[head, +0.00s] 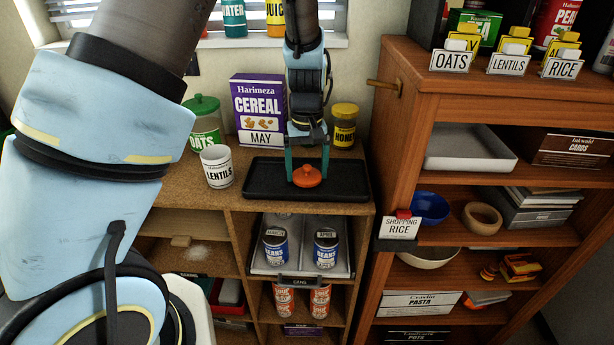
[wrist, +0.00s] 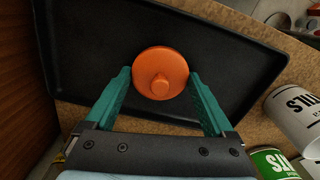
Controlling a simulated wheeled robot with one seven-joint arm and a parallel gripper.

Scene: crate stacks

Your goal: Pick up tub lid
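The tub lid (head: 306,176) is an orange round lid with a knob on top. It lies on a black tray (head: 262,190) on the top of the low wooden shelf unit. In the wrist view the lid (wrist: 160,74) lies on the dark tray (wrist: 90,40). My gripper (head: 307,172) reaches down over the tray from above. Its two green fingers (wrist: 160,80) are open, one on each side of the lid's near part. I cannot tell whether the fingertips touch the lid's rim. The lid's knob and most of its top are in plain view.
A lentils tub (head: 217,166) stands left of the tray, with a green-lidded oats jar (head: 205,130) behind it. A cereal box (head: 259,105) and a honey jar (head: 344,125) stand behind the tray. A taller wooden shelf (head: 385,140) rises close on the right.

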